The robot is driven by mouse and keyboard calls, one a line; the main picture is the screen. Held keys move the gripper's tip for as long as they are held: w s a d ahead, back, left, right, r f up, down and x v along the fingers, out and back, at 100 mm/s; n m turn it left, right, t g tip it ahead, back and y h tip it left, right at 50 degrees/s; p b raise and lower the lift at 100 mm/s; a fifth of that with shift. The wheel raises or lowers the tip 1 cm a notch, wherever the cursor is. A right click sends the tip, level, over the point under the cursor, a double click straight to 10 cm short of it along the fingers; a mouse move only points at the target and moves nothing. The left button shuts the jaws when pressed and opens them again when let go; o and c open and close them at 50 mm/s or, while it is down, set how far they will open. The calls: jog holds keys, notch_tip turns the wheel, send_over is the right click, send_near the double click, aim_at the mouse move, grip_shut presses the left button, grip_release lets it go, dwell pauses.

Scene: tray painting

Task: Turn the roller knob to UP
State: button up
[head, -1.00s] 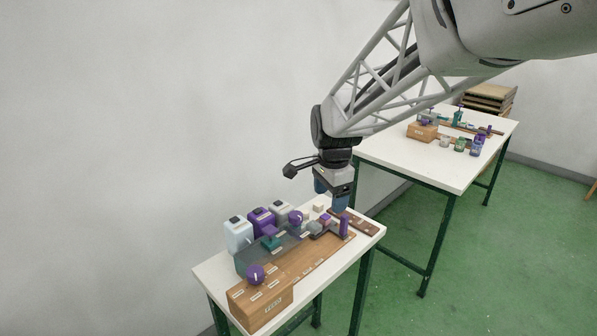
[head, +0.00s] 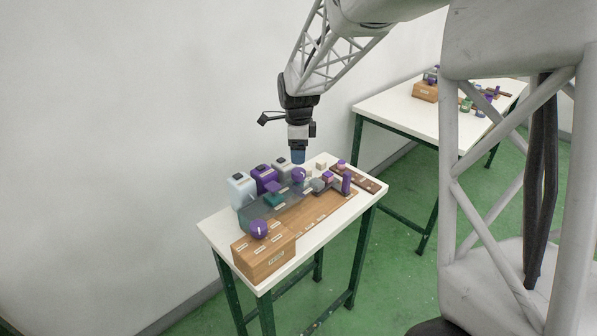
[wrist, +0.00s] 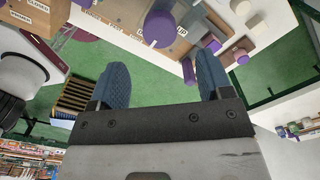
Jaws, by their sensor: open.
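My gripper (head: 298,157) points down just above a round purple knob (head: 298,174) at the back of the near table's wooden rig. In the wrist view my gripper (wrist: 162,66) is open, with two blue fingers wide apart and nothing between the tips. The same purple knob (wrist: 160,28) lies beyond the fingertips, apart from them. A second purple knob (head: 259,229) with a white mark sits on the front wooden box (head: 264,255).
Pale and purple bottles (head: 265,178) stand left of the knob, close to it. A purple post (head: 346,184) and small blocks (head: 327,177) stand to the right. A second table (head: 400,105) with similar items is behind. The white table's (head: 215,232) left edge is bare.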

aim_at(299, 171)
jog(key=shift+f, duration=3.9)
jog(key=c, duration=0.9)
jog(key=shift+c, duration=0.2)
